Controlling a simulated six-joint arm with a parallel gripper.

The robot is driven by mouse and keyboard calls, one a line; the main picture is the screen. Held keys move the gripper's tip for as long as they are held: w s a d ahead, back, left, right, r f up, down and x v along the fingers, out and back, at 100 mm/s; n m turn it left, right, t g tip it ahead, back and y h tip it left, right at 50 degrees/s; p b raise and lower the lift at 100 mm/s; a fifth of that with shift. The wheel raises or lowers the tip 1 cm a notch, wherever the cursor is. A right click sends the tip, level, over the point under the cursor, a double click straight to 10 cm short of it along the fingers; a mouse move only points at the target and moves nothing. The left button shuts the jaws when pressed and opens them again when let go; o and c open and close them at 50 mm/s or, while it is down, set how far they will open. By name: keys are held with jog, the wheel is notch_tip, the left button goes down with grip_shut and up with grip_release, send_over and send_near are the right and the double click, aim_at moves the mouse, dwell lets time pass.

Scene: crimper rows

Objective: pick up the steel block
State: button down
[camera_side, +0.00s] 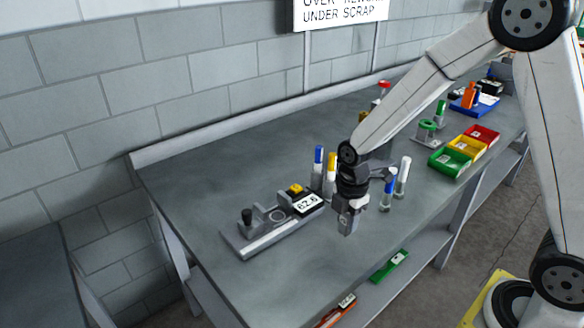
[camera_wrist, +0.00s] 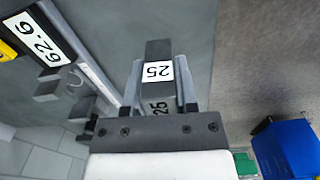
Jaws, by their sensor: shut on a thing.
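The steel block (camera_wrist: 158,50) is a grey bar with a white label reading 25. In the wrist view it sits between the two fingers of my gripper (camera_wrist: 160,88), which is shut on it. The block sticks out beyond the fingertips, and a second 25 shows on its nearer face. In the side view my gripper (camera_side: 348,215) points down near the front edge of the bench. There the fingers largely hide the block, and I cannot tell whether it touches the bench.
Several blue-, yellow- and white-capped bottles stand close behind and beside my gripper. Green (camera_side: 449,162), yellow and red bins lie farther right. The bench's left end is clear.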

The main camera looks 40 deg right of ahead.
jog(key=s+r, duration=0.6)
jog(key=s, duration=0.5)
jog(key=shift+r, duration=0.3)
jog(key=shift+w, duration=0.1)
dwell(0.4)
